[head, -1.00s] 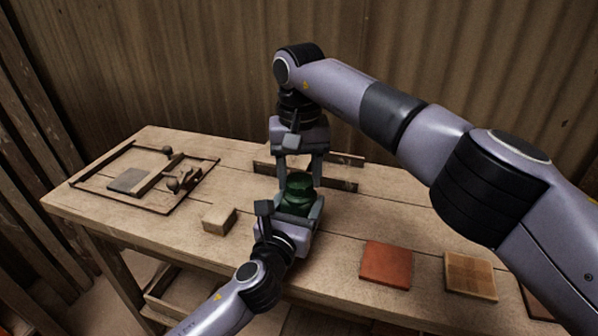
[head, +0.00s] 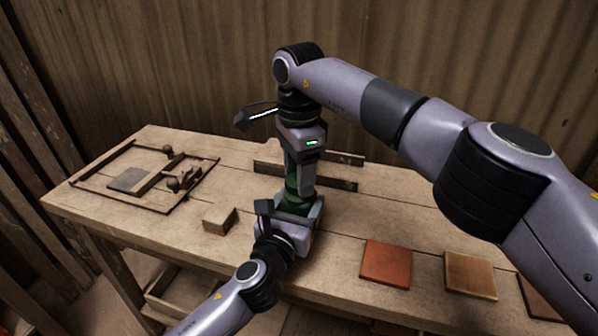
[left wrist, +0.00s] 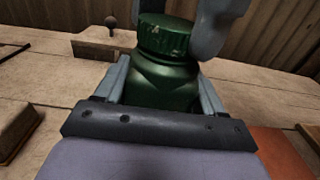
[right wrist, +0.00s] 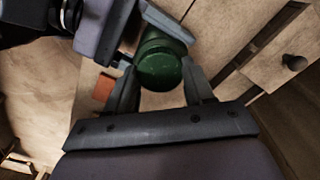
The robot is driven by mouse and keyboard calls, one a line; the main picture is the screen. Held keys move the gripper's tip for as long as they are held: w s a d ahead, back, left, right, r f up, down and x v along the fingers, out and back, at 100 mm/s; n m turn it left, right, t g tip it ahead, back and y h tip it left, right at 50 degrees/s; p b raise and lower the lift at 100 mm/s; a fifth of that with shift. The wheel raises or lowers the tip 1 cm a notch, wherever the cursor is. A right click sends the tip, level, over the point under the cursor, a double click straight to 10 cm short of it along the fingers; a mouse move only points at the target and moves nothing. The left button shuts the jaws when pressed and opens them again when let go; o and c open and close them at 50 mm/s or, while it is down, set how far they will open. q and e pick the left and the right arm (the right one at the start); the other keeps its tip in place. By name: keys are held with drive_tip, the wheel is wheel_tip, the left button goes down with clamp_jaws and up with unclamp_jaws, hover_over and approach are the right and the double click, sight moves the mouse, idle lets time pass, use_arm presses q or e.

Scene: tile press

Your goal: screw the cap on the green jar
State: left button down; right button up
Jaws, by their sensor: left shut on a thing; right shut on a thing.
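The green jar (left wrist: 160,82) stands upright on the bench, its body between the fingers of my left gripper (head: 290,207), which is shut on it. The dark green ridged cap (left wrist: 163,38) sits on top of the jar; I cannot tell how tightly it is seated. My right gripper (head: 299,182) points down from above, shut on the cap. Its fingers stand either side of the cap in the right wrist view (right wrist: 161,88). In the head view the right gripper's fingers hide most of the cap, and my left gripper hides the jar's lower part.
A small wooden block (head: 220,219) lies left of the jar. A wooden frame (head: 97,161) with a grey slab lies at far left. Low rails (head: 335,182) stand behind the jar. A red tile (head: 386,263) and a brown tile (head: 470,275) lie at front right.

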drive_tip(key=m, duration=0.9)
drive_tip(key=shift+m, duration=0.3)
drive_tip(key=m, duration=0.4)
drive_tip(key=shift+m, duration=0.3)
drive_tip(key=m, duration=0.5)
drive_tip(key=shift+m, duration=0.4)
drive_tip(key=o, duration=1.2)
drive_tip(key=shift+c, duration=0.2)
